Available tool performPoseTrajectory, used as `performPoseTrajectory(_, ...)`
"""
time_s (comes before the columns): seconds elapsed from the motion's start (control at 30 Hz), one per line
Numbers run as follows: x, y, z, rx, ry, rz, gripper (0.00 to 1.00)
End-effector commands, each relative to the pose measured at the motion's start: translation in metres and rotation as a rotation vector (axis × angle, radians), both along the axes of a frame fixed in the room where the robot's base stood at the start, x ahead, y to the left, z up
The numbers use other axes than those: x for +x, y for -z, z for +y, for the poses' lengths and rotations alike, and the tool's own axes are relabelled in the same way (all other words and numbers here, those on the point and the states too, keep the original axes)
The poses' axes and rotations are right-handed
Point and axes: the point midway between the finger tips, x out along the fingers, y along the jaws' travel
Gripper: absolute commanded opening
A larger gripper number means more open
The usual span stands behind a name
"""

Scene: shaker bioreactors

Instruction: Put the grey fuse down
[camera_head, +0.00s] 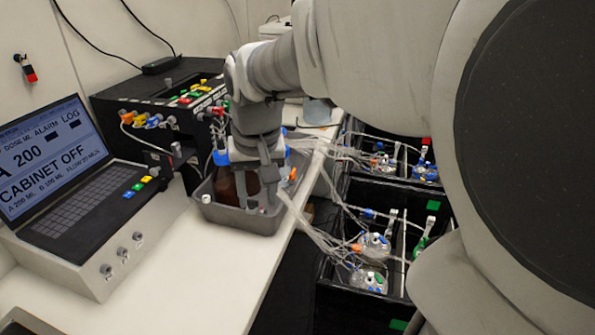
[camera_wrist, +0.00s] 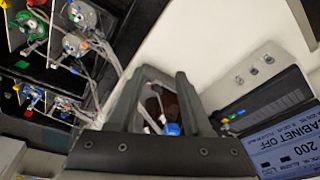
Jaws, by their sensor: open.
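My gripper (camera_head: 254,195) points down over the grey tray (camera_head: 232,219) on the white bench in the head view. Its two fingers stand apart in the wrist view (camera_wrist: 160,76), and nothing is visibly clamped between them. A brown bottle (camera_head: 228,184) stands in the tray beside and partly behind the fingers. The bottle (camera_wrist: 172,102) and a blue cap (camera_wrist: 172,129) also show between the fingers in the wrist view. I cannot make out the grey fuse for certain in either view. Small pale parts show near the fingertips, but they are too small to identify.
A laptop-like console (camera_head: 70,190) stands at the left, reading "CABINET OFF". A black box (camera_head: 150,105) with coloured connectors stands behind the tray. Black crates (camera_head: 335,300) with tubed vessels lie right of the bench edge. Clear tubes run close to my gripper.

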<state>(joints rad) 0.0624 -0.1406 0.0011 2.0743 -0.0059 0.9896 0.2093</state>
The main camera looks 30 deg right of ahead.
Motion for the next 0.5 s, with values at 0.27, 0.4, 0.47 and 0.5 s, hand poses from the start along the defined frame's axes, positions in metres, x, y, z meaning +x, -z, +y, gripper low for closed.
performPoseTrajectory(0.27,-0.080,-0.034,0.017,-0.044,-0.141,-0.199,0.49)
performPoseTrajectory(0.4,-0.109,-0.024,0.020,-0.063,-0.197,-0.237,0.49)
performPoseTrajectory(0.47,-0.118,-0.019,0.021,-0.069,-0.216,-0.250,0.49)
performPoseTrajectory(0.5,-0.123,-0.017,0.021,-0.071,-0.227,-0.257,0.49)
